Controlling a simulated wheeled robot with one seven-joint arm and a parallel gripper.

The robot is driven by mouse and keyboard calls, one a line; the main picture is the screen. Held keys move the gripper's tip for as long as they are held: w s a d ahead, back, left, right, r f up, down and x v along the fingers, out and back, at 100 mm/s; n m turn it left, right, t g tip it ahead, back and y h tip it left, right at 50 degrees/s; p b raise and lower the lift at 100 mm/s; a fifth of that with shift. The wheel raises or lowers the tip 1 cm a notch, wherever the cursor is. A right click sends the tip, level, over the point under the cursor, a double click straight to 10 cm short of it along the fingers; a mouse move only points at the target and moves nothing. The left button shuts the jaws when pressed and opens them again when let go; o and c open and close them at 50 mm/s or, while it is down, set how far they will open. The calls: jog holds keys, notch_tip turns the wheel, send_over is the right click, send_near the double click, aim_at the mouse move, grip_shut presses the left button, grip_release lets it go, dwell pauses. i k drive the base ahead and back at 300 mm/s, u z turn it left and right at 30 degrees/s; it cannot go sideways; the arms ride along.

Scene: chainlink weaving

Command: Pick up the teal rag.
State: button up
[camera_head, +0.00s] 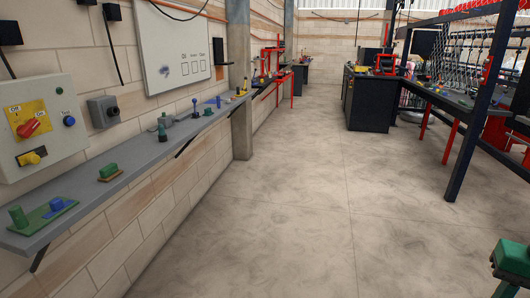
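I cannot make out a teal rag with certainty in the head view. Small green and blue items lie on the grey wall shelf (136,187) at the left, among them a green cylinder on a flat green plate (42,217) and a green block (109,169) on a brown base. They look like solid parts rather than cloth. Items farther back are too small to tell. My gripper is not in view.
A control box (45,122) with a red switch and a whiteboard (180,45) hang on the left wall. The concrete floor (290,190) is clear through the middle. A dark cabinet (372,104) and a framed workbench (440,97) stand at the right. A green-topped object (511,258) is cut off at lower right.

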aim_at(208, 111)
jog(key=z, duration=0.3)
jog(key=i, duration=1.15)
jog(key=z, duration=0.25)
jog(key=i, duration=2.3)
jog(key=u, duration=1)
jog(key=i, duration=0.95)
jog(key=u, duration=1)
jog(key=i, duration=0.5)
jog(key=u, duration=0.2)
